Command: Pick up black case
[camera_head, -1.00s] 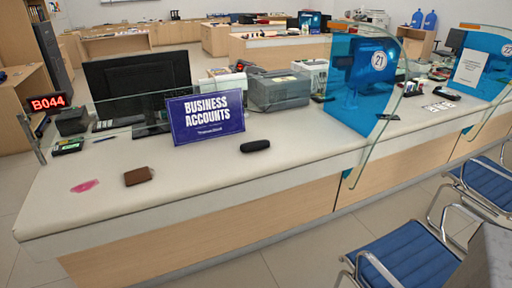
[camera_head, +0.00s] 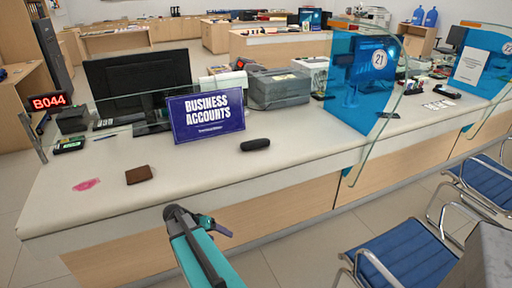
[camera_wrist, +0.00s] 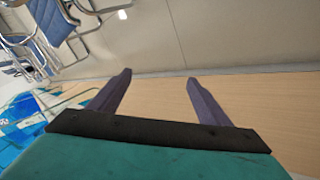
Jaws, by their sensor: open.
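The black case (camera_head: 255,144) is a small, dark, rounded oblong lying on the pale counter top (camera_head: 310,150), just right of the purple sign's foot. My arm reaches up from the bottom of the head view, in front of the counter. My gripper (camera_wrist: 158,78) is open and empty in the wrist view, its two purple fingers spread apart. In the head view the gripper (camera_head: 214,225) is partly hidden by my arm and is in front of and below the case, apart from it. The wrist view does not show the case.
The purple "Business Accounts" sign (camera_head: 207,115) stands left of the case. A brown wallet (camera_head: 139,174) and a pink patch (camera_head: 87,184) lie at the left. A grey printer (camera_head: 279,88) is behind. A clear glass screen (camera_head: 378,125) stands right. Blue chairs (camera_head: 405,256) stand at the right front.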

